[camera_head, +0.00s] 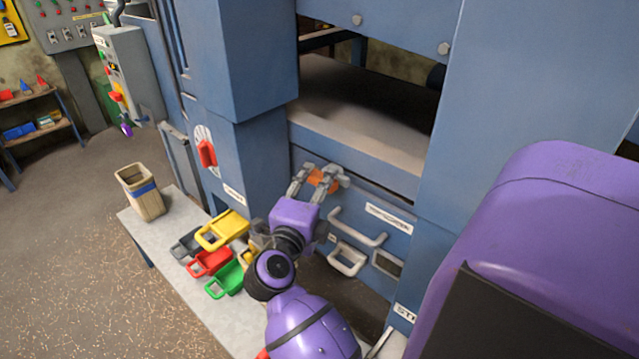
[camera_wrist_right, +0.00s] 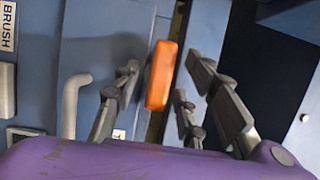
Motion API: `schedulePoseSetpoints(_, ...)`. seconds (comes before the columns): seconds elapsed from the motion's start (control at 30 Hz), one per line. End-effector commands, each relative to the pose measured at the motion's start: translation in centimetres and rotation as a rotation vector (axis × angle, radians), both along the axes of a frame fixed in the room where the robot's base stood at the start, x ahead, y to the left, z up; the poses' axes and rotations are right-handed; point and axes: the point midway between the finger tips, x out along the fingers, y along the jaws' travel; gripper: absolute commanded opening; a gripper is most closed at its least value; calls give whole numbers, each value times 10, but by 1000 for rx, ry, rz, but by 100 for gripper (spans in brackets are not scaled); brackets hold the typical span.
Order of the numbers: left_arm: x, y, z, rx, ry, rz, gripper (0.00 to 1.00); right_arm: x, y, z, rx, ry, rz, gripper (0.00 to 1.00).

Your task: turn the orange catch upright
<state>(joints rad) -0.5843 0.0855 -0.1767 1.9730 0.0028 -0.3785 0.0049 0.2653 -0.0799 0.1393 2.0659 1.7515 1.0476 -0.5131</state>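The orange catch (camera_head: 323,181) sits on the blue machine front, just below the wide dark opening. It shows fully in the right wrist view (camera_wrist_right: 161,76) as a rounded bar. It lies roughly sideways, along the line of the label's writing, slightly tilted. My right gripper (camera_head: 318,177) is at the catch, with its fingers on either side of it. In the right wrist view the fingers stand apart with a small gap to the catch on both sides. Contact at the tips cannot be told for sure. My left gripper is not in view.
A grey bar handle (camera_head: 357,228) and a white label (camera_head: 388,217) are right of the gripper on the blue panel. A low table (camera_head: 190,300) holds several coloured scoops and a tan bin (camera_head: 140,192). A red lever (camera_head: 207,153) is on the left column.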

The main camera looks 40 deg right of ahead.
Motion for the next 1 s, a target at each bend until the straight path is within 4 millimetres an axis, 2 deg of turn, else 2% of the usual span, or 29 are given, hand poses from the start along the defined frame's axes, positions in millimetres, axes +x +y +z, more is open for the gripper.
schedulePoseSetpoints(0.3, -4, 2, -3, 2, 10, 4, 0, 1, -3, 0, 0, 1, 0, 38)
schedulePoseSetpoints(0.6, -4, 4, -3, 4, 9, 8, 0, 1, -3, 0, 0, 0, 0, 0)
schedulePoseSetpoints(1.0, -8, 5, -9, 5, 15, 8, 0, 1, -3, -4, 5, -59, 1, 0)
